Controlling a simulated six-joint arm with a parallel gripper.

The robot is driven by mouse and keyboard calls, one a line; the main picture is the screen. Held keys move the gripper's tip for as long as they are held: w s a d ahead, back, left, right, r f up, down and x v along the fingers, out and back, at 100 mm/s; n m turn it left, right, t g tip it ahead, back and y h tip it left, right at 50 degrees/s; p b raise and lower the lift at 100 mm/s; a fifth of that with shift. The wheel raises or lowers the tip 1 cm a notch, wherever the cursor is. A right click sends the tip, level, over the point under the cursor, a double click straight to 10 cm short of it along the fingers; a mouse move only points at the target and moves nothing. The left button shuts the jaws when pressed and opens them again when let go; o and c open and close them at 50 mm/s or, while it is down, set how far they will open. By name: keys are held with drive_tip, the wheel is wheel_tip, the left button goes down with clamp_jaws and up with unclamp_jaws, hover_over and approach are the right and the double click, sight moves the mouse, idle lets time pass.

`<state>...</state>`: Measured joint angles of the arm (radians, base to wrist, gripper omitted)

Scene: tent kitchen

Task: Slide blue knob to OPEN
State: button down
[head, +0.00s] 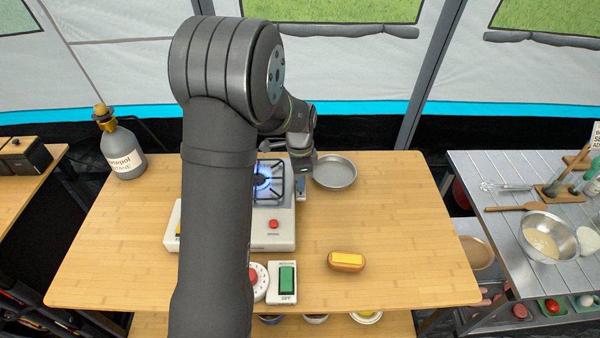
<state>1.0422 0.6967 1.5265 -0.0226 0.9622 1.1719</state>
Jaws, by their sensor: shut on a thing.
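The camping stove (284,243) stands on the wooden table with a blue flame (261,179) lit at its burner. A small blue part, seemingly the blue knob (302,184), shows at the stove's right side. My gripper (303,174) points down there and is shut on the blue knob. The fingers are small and mostly hidden by my wrist. Any OPEN marking is too small to read. My arm hides the left part of the stove.
A grey pan (335,171) sits close right of my gripper. A bread roll with a yellow top (347,260), a green switch box marked OFF (287,279) and a white dial with a red centre (257,282) are nearer. A gas bottle (122,150) stands back left. The table's right side is clear.

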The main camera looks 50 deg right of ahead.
drive_tip(key=shift+s+a, duration=0.35)
drive_tip(key=shift+s, duration=0.05)
drive_tip(key=c, duration=1.3)
unclamp_jaws()
drive_tip(key=shift+r, duration=0.1)
drive_tip(key=r, duration=1.7)
drive_tip(key=shift+w+d+r, duration=0.15)
drive_tip(key=shift+w+d, duration=0.05)
drive_tip(key=shift+w, duration=0.15)
